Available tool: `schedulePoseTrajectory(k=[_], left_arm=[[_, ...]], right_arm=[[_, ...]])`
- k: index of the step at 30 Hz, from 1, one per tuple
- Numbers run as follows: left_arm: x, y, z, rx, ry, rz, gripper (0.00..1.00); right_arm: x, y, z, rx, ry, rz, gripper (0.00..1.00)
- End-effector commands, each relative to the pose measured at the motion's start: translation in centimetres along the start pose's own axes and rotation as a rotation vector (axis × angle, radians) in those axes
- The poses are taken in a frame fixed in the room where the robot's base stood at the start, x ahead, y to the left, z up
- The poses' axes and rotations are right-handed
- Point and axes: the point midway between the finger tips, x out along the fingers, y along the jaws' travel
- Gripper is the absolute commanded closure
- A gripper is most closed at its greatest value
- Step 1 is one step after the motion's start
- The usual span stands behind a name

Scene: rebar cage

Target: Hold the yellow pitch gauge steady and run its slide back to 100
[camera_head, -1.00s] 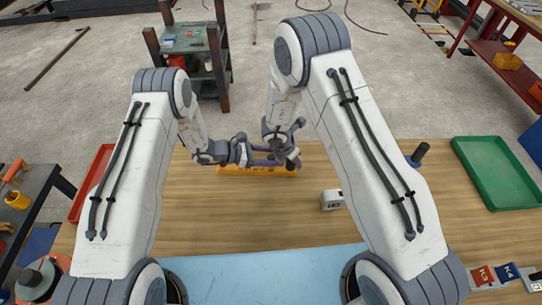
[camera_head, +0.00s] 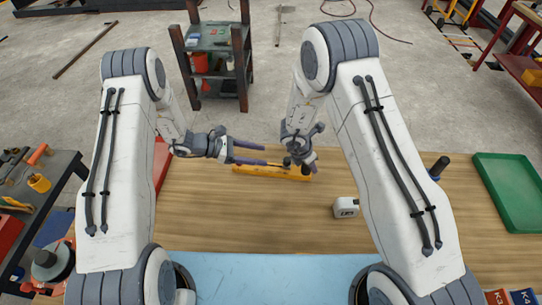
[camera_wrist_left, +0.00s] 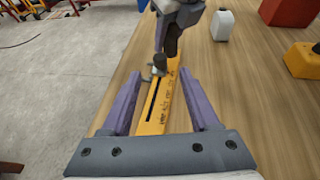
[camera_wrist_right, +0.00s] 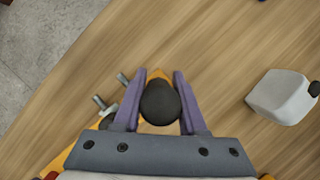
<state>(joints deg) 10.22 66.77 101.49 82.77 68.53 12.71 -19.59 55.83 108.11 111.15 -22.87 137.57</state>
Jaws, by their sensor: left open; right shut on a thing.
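The yellow pitch gauge (camera_head: 272,173) lies on the wooden table. In the left wrist view the gauge (camera_wrist_left: 153,112) shows a long dark slot and printed marks, too small to read. My left gripper (camera_head: 257,154) is open and empty, its fingers on either side of the gauge in its wrist view, apart from it. My right gripper (camera_head: 299,163) is at the gauge's right end, shut on a black round knob (camera_wrist_right: 160,102). Small metal posts (camera_wrist_right: 110,92) stand beside the knob. The slide is partly hidden by the right gripper, and its reading cannot be told.
A green tray (camera_head: 510,190) is at the far right, and a dark peg (camera_head: 439,167) stands near my right arm. A light blue mat (camera_head: 270,275) covers the near edge. Bare wood lies in front of the gauge.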

Motion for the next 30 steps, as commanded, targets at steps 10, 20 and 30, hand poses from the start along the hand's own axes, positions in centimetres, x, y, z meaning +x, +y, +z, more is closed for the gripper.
schedulePoseTrajectory(k=[10, 20, 30], left_arm=[[-0.96, -0.05, 0.03, 0.000, -0.001, -0.001, 0.39], [-0.93, -0.03, 0.02, 0.000, 0.000, 0.000, 0.39], [-0.92, -0.03, 0.02, 0.000, 0.000, 0.000, 0.39]], right_arm=[[-0.02, 0.02, 0.09, 0.002, -0.001, 0.000, 1.00], [-0.01, 0.00, 0.07, 0.001, -0.001, 0.000, 0.24], [-0.77, 0.08, 0.09, 0.001, -0.002, 0.002, 0.24]])
